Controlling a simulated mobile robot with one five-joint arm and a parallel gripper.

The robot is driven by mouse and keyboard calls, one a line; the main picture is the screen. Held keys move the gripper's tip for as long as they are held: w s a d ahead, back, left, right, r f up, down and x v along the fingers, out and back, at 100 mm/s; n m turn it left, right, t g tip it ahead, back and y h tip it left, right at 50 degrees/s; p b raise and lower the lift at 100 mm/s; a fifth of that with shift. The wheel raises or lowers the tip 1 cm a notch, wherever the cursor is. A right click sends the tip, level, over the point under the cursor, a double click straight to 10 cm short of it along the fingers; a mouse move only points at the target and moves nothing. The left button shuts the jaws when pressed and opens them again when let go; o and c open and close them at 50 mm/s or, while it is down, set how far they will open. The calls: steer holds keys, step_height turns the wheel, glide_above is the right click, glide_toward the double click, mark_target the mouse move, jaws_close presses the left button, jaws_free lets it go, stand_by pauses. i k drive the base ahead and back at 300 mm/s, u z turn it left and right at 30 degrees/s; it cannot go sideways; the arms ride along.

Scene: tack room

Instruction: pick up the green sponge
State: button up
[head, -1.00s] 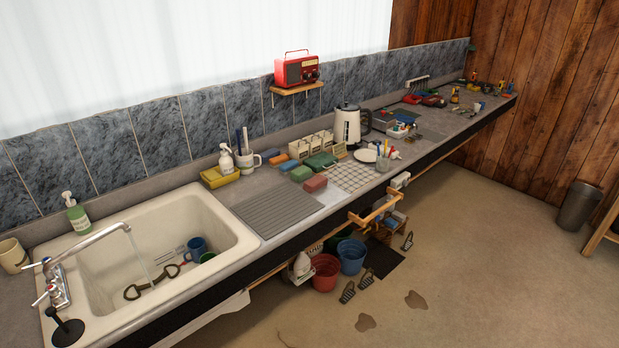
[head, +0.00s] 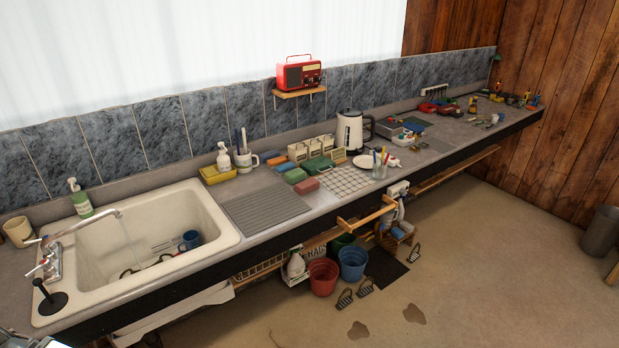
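The green sponge (head: 294,175) lies on the counter right of the ribbed draining mat. It is in a short row of coloured blocks, between a blue one (head: 285,166) and a red one (head: 306,185). A darker green folded item (head: 318,163) lies just behind and to the right of it. My gripper is not in view. A small grey-white piece shows at the bottom left corner, and I cannot tell what it is.
The long counter holds a sink (head: 130,245) with running water at left, a ribbed draining mat (head: 265,208), a checked cloth (head: 347,181), a kettle (head: 350,130) and several small items. Buckets (head: 352,260) and sandals are on the floor below. The floor at right is mostly clear.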

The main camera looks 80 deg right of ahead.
mark_target(295, 176)
steer(key=z, duration=3.9)
steer(key=k, duration=2)
steer(key=u, duration=1.05)
steer(key=i, duration=1.7)
steer(key=z, duration=0.15)
